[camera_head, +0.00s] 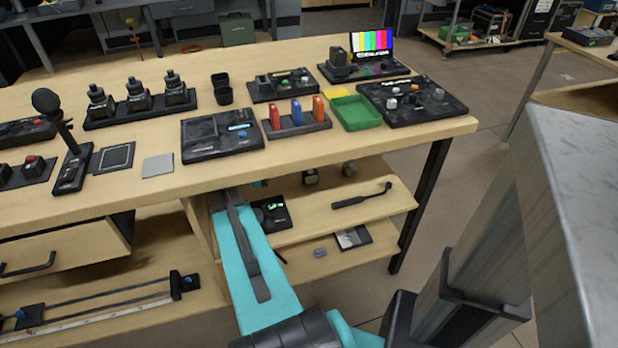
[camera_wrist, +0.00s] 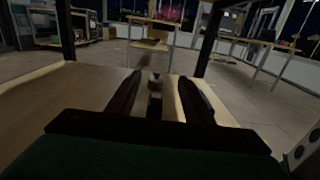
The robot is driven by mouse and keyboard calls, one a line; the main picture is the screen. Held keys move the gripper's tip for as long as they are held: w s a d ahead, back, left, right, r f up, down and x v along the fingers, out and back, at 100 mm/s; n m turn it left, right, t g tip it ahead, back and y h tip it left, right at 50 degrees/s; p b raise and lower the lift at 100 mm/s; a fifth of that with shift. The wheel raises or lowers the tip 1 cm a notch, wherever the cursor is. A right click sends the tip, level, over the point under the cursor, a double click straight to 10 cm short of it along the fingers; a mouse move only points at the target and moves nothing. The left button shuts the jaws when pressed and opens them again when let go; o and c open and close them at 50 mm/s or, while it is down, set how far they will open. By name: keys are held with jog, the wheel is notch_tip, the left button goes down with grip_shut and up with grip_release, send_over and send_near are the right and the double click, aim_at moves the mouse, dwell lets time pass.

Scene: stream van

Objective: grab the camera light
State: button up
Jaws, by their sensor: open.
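In the wrist view my gripper (camera_wrist: 160,88) is open, its two dark fingers reaching forward over a wooden shelf. A small dark object with a greyish top (camera_wrist: 155,79) stands ahead, between the fingers and apart from them. It may be the camera light, but the picture is too dark to be sure. In the head view two small dark items, a boxy one (camera_head: 310,177) and a rounded one (camera_head: 349,169), stand at the back of the upper shelf. My teal arm reaches in under the tabletop at the shelf's left, and its end is hidden there.
The upper shelf (camera_head: 385,207) also holds a black device with a green display (camera_head: 272,214) and a black wand (camera_head: 362,196). The tabletop (camera_head: 300,155) above is crowded with control panels and limits height. A dark table leg (camera_head: 420,205) stands at the right.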

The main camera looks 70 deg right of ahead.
aim_at(310, 176)
notch_tip(310, 176, down, 5)
jog(key=shift+f, duration=0.15)
jog(key=shift+s+d+f, duration=0.1)
jog(key=shift+f, duration=0.25)
jog(key=shift+b+x, duration=0.3)
jog(key=shift+x, duration=0.65)
jog(key=shift+s+r, duration=0.15)
jog(key=shift+s+d, duration=0.1)
jog(key=shift+d, duration=0.05)
jog(key=shift+x, duration=2.4)
grip_shut()
